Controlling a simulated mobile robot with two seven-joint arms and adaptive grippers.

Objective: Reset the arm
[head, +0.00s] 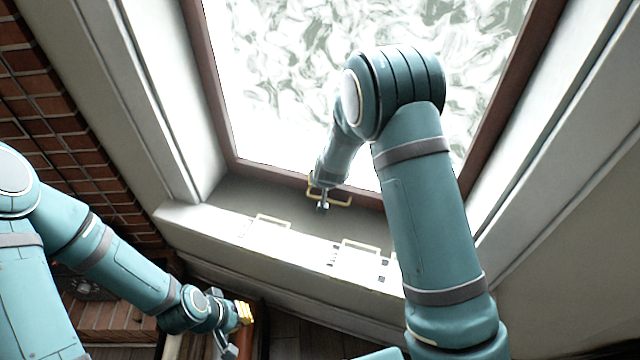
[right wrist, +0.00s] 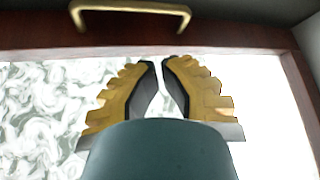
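My right arm reaches up across the window (head: 285,80), and its gripper (head: 323,203) is at the window's lower frame, by a gold handle (head: 342,202). In the right wrist view the right gripper's yellow and dark fingers (right wrist: 161,63) are drawn together at the tips with only a narrow gap, and nothing shows between them. The gold handle (right wrist: 130,8) lies beyond the tips on the dark red frame, apart from them in that picture. My left gripper (head: 236,326) hangs low at the lower left, seen from the side; its finger opening is unclear.
A brick wall (head: 85,150) stands at the left, near my left arm. A pale wall (head: 570,250) slopes down at the right. Dark floor (head: 300,340) shows at the bottom.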

